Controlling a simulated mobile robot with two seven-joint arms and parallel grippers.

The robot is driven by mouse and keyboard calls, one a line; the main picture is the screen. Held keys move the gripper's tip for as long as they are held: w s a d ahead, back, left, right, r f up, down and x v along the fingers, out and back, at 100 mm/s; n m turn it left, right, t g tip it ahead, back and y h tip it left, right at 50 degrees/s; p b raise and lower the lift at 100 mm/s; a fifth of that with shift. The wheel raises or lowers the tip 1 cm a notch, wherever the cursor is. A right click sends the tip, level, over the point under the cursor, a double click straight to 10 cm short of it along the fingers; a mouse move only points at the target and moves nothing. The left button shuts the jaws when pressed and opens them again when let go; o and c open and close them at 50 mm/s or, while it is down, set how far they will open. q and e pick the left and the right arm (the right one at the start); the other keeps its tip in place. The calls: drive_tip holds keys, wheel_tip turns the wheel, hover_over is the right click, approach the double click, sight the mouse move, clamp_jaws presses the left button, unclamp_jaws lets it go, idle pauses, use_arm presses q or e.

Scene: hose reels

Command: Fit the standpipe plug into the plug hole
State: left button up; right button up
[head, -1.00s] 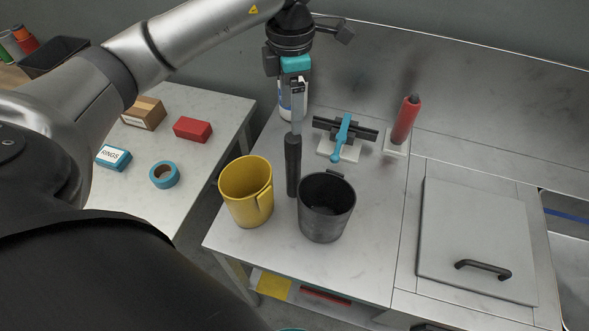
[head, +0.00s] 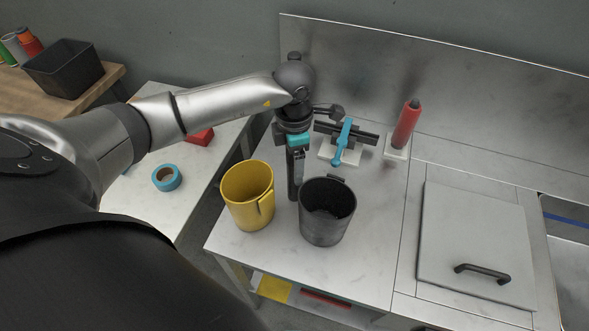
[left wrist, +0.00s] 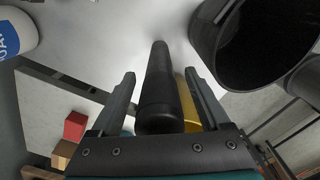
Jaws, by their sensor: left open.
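A tall dark cylinder, which looks like the standpipe plug (head: 292,191), stands upright on the steel counter between a yellow and a black bucket. My left gripper (head: 297,169) points down over its upper part, hiding much of it in the head view. In the left wrist view the plug (left wrist: 159,88) lies between the two spread fingers of my left gripper (left wrist: 164,82), with gaps on both sides. The gripper is open. A sink basin (head: 572,250) is partly cut off at the right edge; the plug hole does not show. My right gripper is not in view.
The yellow bucket (head: 246,208) and black bucket (head: 324,226) crowd the plug. Behind stand a blue-handled fitting (head: 344,140) and a red cylinder (head: 405,126). A handled lid (head: 476,235) covers the counter's right part. Blue tape (head: 166,177) lies on the side table.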

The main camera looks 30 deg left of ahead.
use_arm(q)
drive_tip(key=shift+f, duration=0.1)
clamp_jaws()
idle(0.6)
idle(0.8)
